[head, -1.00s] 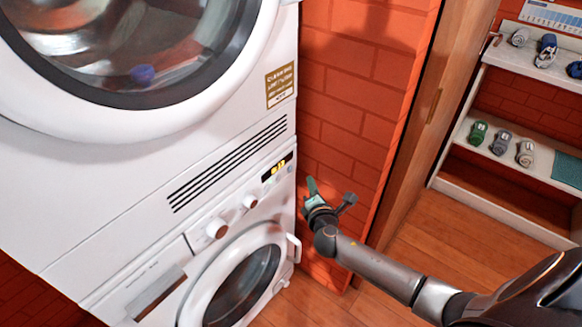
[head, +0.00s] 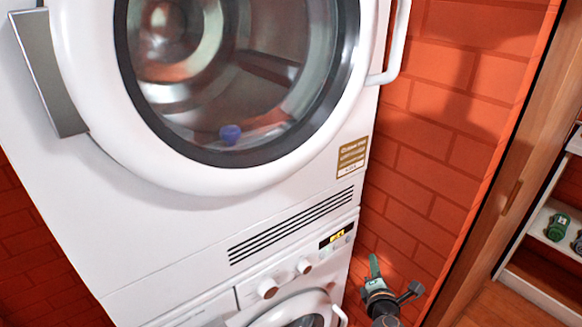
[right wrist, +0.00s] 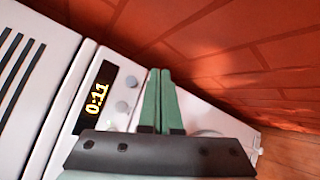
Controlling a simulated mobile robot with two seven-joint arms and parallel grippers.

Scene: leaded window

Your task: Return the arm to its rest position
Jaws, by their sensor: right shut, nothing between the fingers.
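My right gripper (head: 374,268) is at the bottom right of the head view, beside the front right edge of the lower machine and in front of the brick wall. In the right wrist view its two green fingers (right wrist: 158,100) are together, with nothing between them. They point past the lower machine's control panel (right wrist: 115,85), whose display reads 0:11. I see no contact with the panel. Most of my right arm is outside the head view. My left gripper is not in view.
Two white machines are stacked: the upper one (head: 170,235) has a closed round door with a blue item (head: 230,134) behind the glass. The lower machine's door (head: 270,316) is partly cut off. A brick wall (head: 440,150) and shelf (head: 540,290) stand to the right.

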